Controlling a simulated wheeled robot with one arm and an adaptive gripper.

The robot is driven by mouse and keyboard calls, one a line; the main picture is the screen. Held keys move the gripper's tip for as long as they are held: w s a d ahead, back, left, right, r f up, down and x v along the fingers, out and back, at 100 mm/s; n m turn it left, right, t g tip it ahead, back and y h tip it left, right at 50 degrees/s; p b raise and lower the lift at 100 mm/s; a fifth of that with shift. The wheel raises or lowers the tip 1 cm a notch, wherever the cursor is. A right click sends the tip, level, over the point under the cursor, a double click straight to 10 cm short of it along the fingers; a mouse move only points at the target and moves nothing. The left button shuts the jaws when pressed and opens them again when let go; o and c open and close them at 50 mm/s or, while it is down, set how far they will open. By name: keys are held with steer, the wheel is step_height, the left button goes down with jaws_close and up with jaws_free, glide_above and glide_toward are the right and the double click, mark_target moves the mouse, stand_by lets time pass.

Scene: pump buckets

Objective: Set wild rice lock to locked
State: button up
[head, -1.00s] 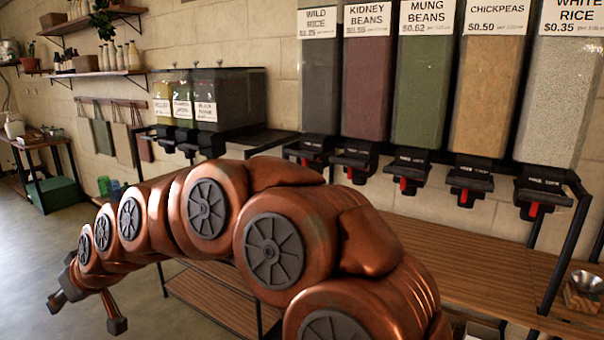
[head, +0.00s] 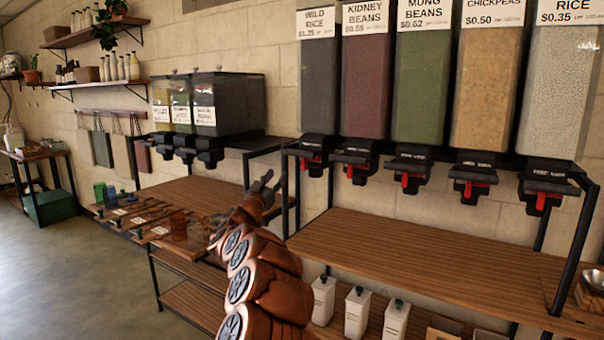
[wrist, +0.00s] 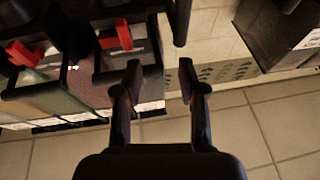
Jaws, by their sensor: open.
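The wild rice dispenser (head: 319,95) is the leftmost of the tall bins, filled dark, with its label at the top. Its black spout carries a red lock piece (head: 311,160); at this size I cannot tell its setting. My gripper (head: 270,182) is raised and open, just left of that spout in the head view, apart from it and empty. In the wrist view my open fingers (wrist: 160,82) point up the picture. A spout with a red piece (wrist: 115,38), seemingly the wild rice one, lies beyond the left finger.
Kidney beans (head: 364,95), mung beans (head: 422,95) and other bins stand to the right, each with a red piece. A black frame post (head: 285,195) stands close to my gripper. Smaller bins (head: 235,105) are at left. The wooden shelf (head: 400,250) below the spouts is mostly clear.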

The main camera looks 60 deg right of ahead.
mark_target(303, 166)
steer(key=shift+s+d+r+m+g+h+p, duration=0.15)
steer(key=shift+s+d+r+m+g+p, duration=0.3)
steer(key=shift+d, duration=1.1)
steer(key=shift+s+d+r+g+h, duration=0.25)
steer(key=shift+s+d+g, duration=0.4)
steer(key=shift+d, duration=0.9)
steer(key=shift+s+d+r+m+g+h+p, duration=0.1)
steer(key=shift+s+d+r+m+g+p, duration=0.4)
steer(key=shift+d, duration=1.05)
steer(key=shift+s+f+n+b, duration=0.1)
steer(key=shift+s+n+b, duration=0.05)
steer(key=shift+n+b, duration=0.15)
jaws_close()
